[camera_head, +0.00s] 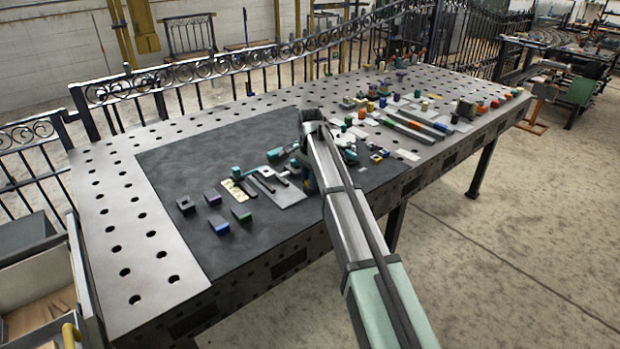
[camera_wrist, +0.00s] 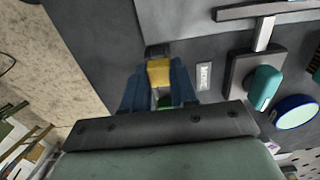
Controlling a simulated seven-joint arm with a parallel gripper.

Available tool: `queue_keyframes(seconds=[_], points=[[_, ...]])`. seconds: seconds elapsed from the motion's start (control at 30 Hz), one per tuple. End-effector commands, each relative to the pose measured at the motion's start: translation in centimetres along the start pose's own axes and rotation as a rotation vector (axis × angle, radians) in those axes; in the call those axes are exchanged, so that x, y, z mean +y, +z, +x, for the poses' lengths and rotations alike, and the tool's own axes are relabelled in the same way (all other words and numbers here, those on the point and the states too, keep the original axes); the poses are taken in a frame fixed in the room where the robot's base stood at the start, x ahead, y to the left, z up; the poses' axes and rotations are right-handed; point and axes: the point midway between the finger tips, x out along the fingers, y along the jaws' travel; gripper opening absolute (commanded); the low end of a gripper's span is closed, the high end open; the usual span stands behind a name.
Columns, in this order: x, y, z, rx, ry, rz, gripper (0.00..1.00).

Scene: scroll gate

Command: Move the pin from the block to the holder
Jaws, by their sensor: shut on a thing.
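My gripper (camera_wrist: 158,88) has blue fingers, shut on a yellow piece (camera_wrist: 159,72) that looks like the pin. A small dark piece (camera_wrist: 157,50) shows at its far end; I cannot tell whether this is the block or part of the pin. A bit of green (camera_wrist: 165,101) shows between the fingers. In the head view my arm hides most of the gripper and what it holds. A dark square block with a hole (camera_head: 186,206) stands on the mat at the left. Another small block with a dark opening (camera_head: 376,157) stands right of my arm. I cannot tell which is the holder.
A grey plate with a teal-handled tool (camera_wrist: 263,85) and a round blue-rimmed part (camera_wrist: 295,112) lie right of my gripper. Several small parts crowd the table's far right.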

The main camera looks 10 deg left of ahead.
Motion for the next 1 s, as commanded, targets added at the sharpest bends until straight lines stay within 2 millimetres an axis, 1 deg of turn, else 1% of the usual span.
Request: queue_keyframes(seconds=[0.1, 0.13, 0.4, 0.43, 0.6, 0.87, 1.0], points=[[-0.01, 0.0, -0.01, 0.0, 0.0, 0.0, 0.0], [-0.01, 0.0, -0.01, 0.0, 0.0, 0.0, 0.29], [0.0, 0.0, -0.01, 0.0, 0.0, 0.0, 0.55], [0.0, 0.0, -0.01, 0.0, 0.0, 0.0, 0.57], [0.01, 0.0, 0.01, 0.0, 0.0, 0.0, 0.58], [0.0, 0.0, 0.0, 0.0, 0.0, 0.0, 0.82], [0.0, 0.0, 0.0, 0.0, 0.0, 0.0, 0.82]])
